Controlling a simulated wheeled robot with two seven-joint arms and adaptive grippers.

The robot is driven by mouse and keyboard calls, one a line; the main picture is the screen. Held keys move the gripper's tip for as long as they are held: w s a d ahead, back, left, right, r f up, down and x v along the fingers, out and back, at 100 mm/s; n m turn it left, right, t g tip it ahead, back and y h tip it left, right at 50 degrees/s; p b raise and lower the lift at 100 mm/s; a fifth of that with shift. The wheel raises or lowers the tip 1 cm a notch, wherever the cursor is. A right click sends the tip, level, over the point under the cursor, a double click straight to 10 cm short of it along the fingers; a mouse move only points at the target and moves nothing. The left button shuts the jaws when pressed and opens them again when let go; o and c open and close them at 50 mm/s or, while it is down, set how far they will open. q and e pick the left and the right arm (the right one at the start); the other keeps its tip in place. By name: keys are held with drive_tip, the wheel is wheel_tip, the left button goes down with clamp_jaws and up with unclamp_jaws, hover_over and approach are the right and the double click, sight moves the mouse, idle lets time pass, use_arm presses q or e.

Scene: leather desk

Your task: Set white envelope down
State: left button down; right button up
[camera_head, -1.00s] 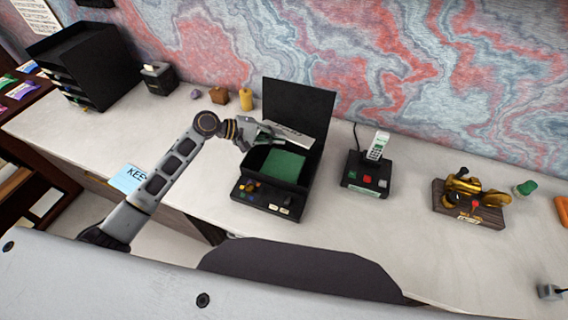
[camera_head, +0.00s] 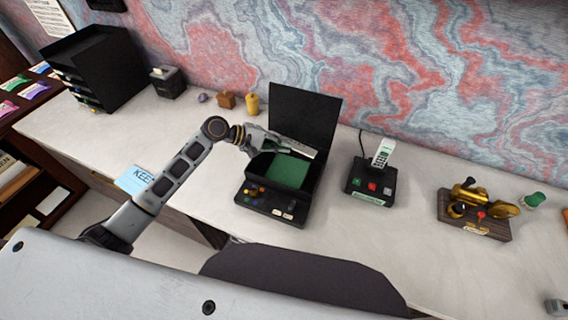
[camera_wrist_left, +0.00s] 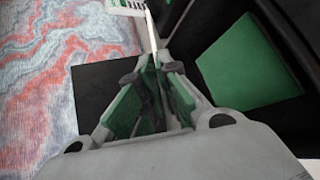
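The white envelope (camera_head: 306,149) is in the head view in front of the raised lid of a black box (camera_head: 308,112). It is a thin slanted strip there, partly hidden by the gripper. My left gripper (camera_head: 284,147) is over the back left part of the box, its fingers closed around the envelope. In the left wrist view the envelope (camera_wrist_left: 151,28) shows edge-on between the gripper's green-padded fingers (camera_wrist_left: 155,72). A green pad (camera_head: 286,171) lies inside the open box. I cannot tell whether the envelope touches the box. My right gripper is not in view.
The box has a front panel with several buttons (camera_head: 268,200). A cordless phone (camera_head: 382,153) stands on a base to its right, then a brass device on wood (camera_head: 478,211). Small objects (camera_head: 226,100) and a black tray stack (camera_head: 103,65) stand at left.

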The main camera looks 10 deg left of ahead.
use_arm(q)
drive_tip(key=shift+f, duration=2.4)
drive_tip(key=shift+f, duration=1.85)
drive_tip(key=shift+f, duration=0.25)
drive_tip(key=c, duration=1.6)
unclamp_jaws()
drive_tip(key=shift+c, duration=0.2)
drive_tip(key=shift+r, duration=0.1)
drive_tip(key=shift+r, duration=0.15)
drive_tip(key=v, duration=1.2)
drive_tip(key=shift+b, duration=0.45)
